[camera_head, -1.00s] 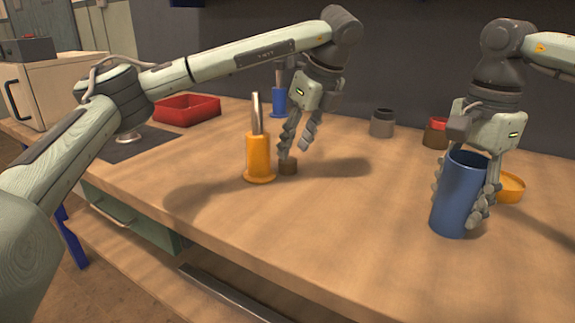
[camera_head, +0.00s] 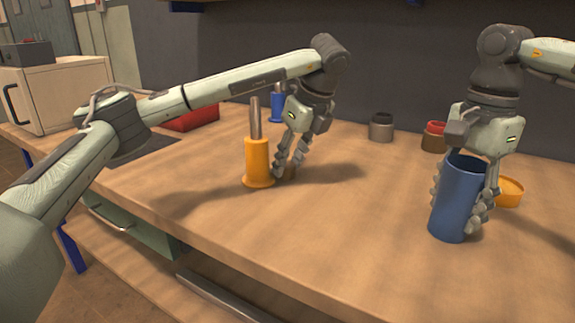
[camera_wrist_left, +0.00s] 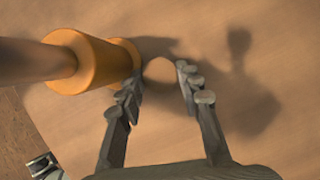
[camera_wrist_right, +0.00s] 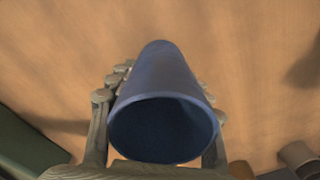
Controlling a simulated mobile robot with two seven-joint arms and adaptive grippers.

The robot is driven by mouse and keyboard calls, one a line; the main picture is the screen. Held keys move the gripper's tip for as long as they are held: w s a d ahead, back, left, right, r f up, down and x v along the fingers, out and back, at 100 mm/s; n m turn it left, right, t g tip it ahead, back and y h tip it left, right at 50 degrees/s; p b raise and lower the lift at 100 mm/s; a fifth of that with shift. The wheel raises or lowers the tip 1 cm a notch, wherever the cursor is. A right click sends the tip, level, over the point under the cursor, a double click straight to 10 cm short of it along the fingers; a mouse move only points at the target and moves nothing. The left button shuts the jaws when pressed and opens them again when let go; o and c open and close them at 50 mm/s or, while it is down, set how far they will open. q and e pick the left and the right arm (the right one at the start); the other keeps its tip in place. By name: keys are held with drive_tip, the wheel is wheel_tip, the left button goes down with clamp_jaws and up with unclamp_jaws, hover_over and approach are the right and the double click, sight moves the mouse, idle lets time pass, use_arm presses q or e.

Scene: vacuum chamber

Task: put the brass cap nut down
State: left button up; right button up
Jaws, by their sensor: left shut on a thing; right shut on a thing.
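The brass cap nut (camera_wrist_left: 160,70) is a small brown round piece between the fingertips of my left gripper (camera_wrist_left: 162,84), low over the wooden bench. In the head view my left gripper (camera_head: 288,168) is just right of the orange flanged cylinder (camera_head: 257,162), and its fingers mostly hide the nut. It is shut on the nut; I cannot tell whether the nut touches the bench. My right gripper (camera_head: 462,190) is shut around a blue hollow cylinder (camera_head: 455,205), held upright at the right. Its open mouth faces the right wrist camera (camera_wrist_right: 162,128).
The orange cylinder, with a metal rod rising from it, stands close beside my left fingers. A blue post (camera_head: 277,107), a grey jar (camera_head: 381,127), a red-topped brown jar (camera_head: 433,137) and a red tray (camera_head: 195,118) stand behind. An orange dish (camera_head: 510,190) lies at right. The bench's middle is clear.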

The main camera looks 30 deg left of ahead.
use_arm(q)
wheel_tip(320, 180, up, 18)
idle(0.4)
idle(0.4)
hover_over(289, 166)
drive_tip(key=w, duration=0.3)
wheel_tip(289, 166, down, 8)
wheel_tip(289, 166, down, 10)
drive_tip(key=shift+r, duration=0.15)
drive_tip(key=shift+f, duration=0.2)
drive_tip(key=o, duration=1)
